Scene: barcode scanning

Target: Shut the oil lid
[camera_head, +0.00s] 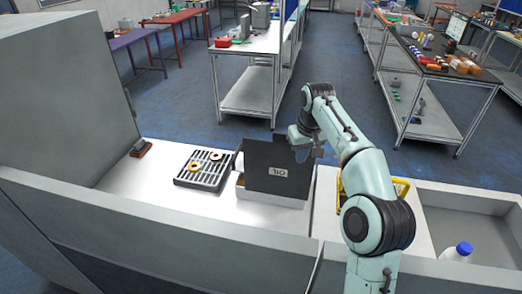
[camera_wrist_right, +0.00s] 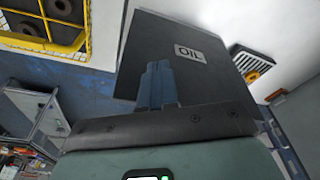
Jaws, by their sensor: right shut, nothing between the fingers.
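The oil lid (camera_head: 270,160) is a dark panel with a white OIL label. It stands raised, roughly upright, above a white box (camera_head: 270,198) on the counter. The lid also shows in the right wrist view (camera_wrist_right: 215,80), beyond the fingers. My right gripper (camera_head: 306,155) is at the lid's right edge, and part of it is hidden behind the lid. In the right wrist view its fingers (camera_wrist_right: 158,80) are together with nothing between them, overlapping the lid's face. I cannot tell whether they touch it. My left gripper is in neither view.
A dark grate (camera_head: 203,182) with ring-shaped parts lies left of the box. A yellow basket (camera_head: 402,190) is partly hidden behind my right arm; in the wrist view (camera_wrist_right: 85,40) it holds round parts. A blue-capped bottle (camera_head: 458,252) stands at right.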

